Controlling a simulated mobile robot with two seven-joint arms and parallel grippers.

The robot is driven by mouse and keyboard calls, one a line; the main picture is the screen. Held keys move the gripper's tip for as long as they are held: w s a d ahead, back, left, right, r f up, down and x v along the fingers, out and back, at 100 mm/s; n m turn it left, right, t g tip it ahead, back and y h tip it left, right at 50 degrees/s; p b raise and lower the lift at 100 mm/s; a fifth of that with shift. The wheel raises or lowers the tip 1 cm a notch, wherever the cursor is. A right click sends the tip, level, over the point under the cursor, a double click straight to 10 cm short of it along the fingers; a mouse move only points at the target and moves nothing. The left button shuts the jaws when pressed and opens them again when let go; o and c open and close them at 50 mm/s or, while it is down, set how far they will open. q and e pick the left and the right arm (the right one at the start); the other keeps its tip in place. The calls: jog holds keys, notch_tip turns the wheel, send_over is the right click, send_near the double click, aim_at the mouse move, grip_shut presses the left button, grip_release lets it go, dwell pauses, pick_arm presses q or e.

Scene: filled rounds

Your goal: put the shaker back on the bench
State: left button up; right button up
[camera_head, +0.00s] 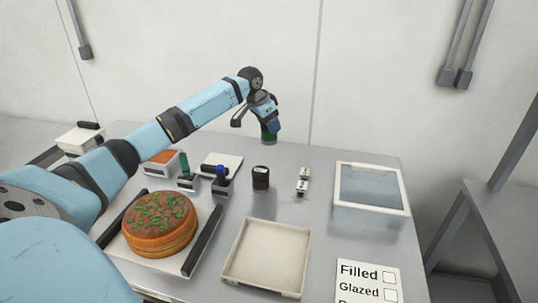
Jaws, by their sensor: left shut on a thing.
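My left arm reaches from the left across the back of the bench (335,245). Its gripper (264,118) is shut on the shaker (268,136), near the bench's back edge. The shaker is green, and its upper part is hidden by the gripper. It looks roughly upright. I cannot tell whether its bottom touches the bench. My right gripper is not in view.
A round cake with green bits on top (158,222) sits on a board at the left. A dark jar (261,178), small white-and-black items (302,182), a clear lidded bin (370,186), an empty cream tray (266,257) and a checklist card (368,283) stand on the bench.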

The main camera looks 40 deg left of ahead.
aim_at(262, 136)
pick_arm(q)
notch_tip(262, 136, down, 5)
jog(key=shift+f, duration=0.2)
notch_tip(262, 136, down, 6)
jog(key=shift+r, duration=0.15)
jog(key=o, duration=1)
jog(key=v, duration=1.2)
jog(key=shift+r, duration=0.1)
